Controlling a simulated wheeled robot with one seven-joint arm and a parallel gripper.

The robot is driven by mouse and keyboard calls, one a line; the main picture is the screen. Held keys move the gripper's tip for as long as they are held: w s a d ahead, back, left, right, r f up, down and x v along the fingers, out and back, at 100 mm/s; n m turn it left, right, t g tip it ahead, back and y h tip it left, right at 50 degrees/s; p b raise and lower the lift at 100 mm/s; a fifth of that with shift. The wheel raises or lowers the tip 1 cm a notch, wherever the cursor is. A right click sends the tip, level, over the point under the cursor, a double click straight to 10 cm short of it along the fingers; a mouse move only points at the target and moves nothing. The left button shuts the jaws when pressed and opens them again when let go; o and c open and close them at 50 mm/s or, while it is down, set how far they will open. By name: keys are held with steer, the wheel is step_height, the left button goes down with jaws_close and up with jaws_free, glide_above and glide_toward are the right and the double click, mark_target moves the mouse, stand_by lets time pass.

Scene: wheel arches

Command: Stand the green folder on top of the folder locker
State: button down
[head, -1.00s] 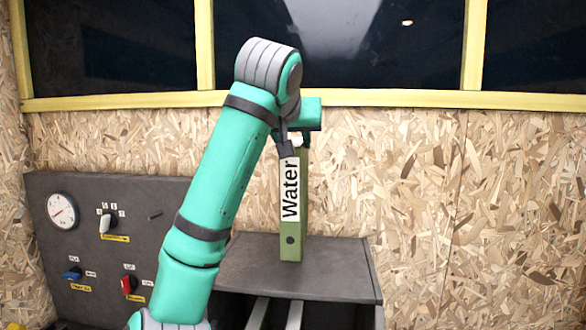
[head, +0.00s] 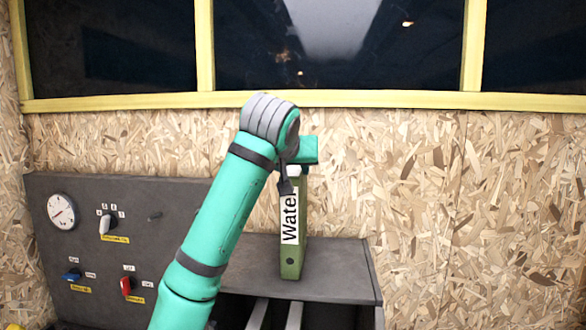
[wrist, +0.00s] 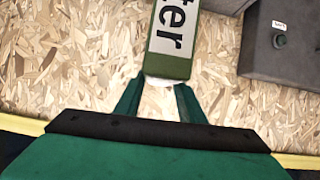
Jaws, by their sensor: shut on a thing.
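The green folder (head: 293,262) is upright, with a white label reading "Water" partly covered by my gripper. My gripper (head: 291,182) is shut on its upper end. The folder's lower end appears on or just over the grey top of the folder locker (head: 342,268), near its middle; I cannot tell for sure that it touches. In the wrist view the folder (wrist: 174,67) extends away from between the fingers of my gripper (wrist: 157,88), with "ter" of its label showing.
A grey control panel (head: 135,218) with a gauge (head: 61,212) and several knobs stands left of the locker. A chipboard wall (head: 420,200) and yellow-framed windows (head: 345,99) are behind. The locker top is bare right of the folder. Dark open compartments show in the locker's front.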

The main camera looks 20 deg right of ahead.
steer(key=shift+f, duration=0.1)
steer(key=c, duration=1.2)
jaws_free()
steer(key=v, duration=1.2)
